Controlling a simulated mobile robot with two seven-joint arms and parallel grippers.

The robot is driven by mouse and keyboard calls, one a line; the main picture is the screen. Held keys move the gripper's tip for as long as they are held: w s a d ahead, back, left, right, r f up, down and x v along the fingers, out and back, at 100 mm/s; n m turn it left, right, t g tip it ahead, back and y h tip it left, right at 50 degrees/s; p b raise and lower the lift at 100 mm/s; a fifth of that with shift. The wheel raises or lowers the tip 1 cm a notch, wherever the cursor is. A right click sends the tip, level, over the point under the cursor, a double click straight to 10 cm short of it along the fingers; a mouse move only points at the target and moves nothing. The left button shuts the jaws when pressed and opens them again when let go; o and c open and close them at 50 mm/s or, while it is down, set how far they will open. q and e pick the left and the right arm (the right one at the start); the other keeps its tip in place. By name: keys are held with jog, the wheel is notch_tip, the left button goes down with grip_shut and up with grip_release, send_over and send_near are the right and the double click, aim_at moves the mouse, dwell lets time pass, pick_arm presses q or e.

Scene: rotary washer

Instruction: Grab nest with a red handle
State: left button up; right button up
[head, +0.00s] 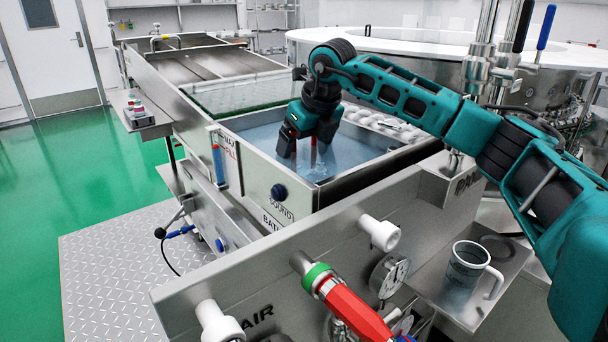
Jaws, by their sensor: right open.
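A narrow upright red piece (313,152), seemingly the nest's red handle, shows between the fingers of my right gripper. Below it a pale, blurred shape lies in the blue water; I cannot make out the nest's body. My right gripper (306,150) points down into the water-filled bath (262,165), its jaws open on either side of the red piece. I cannot tell whether a finger touches it. My left gripper is not in view.
Metal bath walls surround the gripper. A second, glass-like covered tank (235,92) adjoins behind. In front are a panel with white knobs (379,233), a red-handled valve (352,310) and a gauge (389,275). A metal mug (466,265) stands on the right shelf.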

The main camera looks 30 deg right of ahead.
jog(key=shift+c, duration=0.4)
jog(key=c, duration=1.5)
jog(key=shift+c, duration=0.3)
jog(key=shift+r, duration=0.1)
